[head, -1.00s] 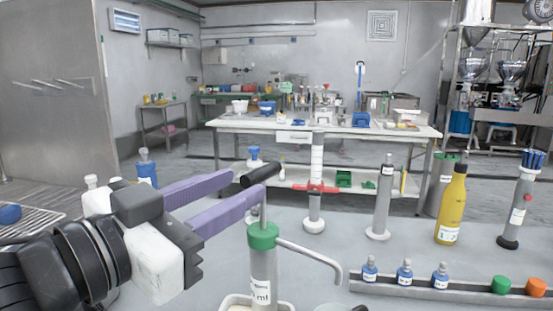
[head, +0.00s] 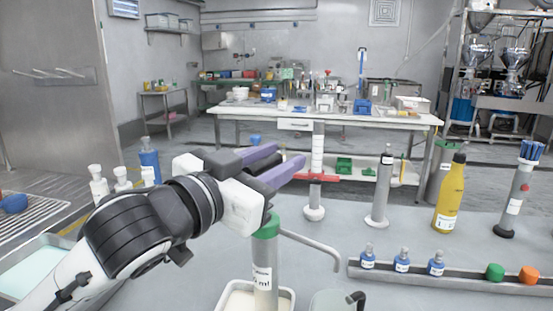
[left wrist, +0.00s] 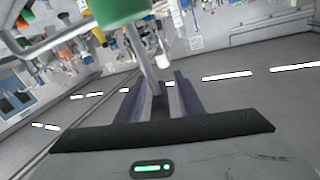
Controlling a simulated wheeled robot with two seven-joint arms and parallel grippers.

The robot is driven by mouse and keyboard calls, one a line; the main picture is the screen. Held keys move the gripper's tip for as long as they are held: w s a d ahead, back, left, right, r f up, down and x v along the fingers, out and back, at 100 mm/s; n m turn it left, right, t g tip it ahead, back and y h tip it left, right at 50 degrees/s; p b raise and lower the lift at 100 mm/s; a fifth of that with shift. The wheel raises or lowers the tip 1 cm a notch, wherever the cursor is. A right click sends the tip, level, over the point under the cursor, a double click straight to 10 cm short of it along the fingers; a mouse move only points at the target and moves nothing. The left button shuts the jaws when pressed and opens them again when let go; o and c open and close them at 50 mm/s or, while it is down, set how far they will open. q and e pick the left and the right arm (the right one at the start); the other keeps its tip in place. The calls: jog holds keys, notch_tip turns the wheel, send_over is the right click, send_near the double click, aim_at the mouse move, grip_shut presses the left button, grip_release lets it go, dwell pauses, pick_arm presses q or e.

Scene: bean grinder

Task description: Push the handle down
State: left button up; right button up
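The grinder is a grey cylinder (head: 264,285) with a green collar (head: 268,226) and a bent metal side arm (head: 310,247). Its black handle (head: 292,164) shows in the head view between the purple fingers of my left gripper (head: 283,165). In the left wrist view, a thin metal rod (left wrist: 140,58) runs from the green collar (left wrist: 118,8) to the dark handle (left wrist: 160,105), between the two fingers. The fingers stand apart on either side of the handle, and the gripper looks open. My gripper body hides the rod in the head view. My right gripper is not in view.
The cylinder stands in a white tray (head: 283,297), with a clear cup (head: 330,301) at its right. A rack (head: 410,274) of small bottles and a yellow bottle (head: 450,195) stand farther right. White bottles (head: 98,184) and a blue bottle (head: 149,160) are at left.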

pick_arm(q)
grip_shut()
notch_tip(320, 180, down, 7)
jog(key=b, duration=0.2)
jog(key=shift+r, duration=0.15)
grip_release()
jog(key=shift+r, duration=0.1)
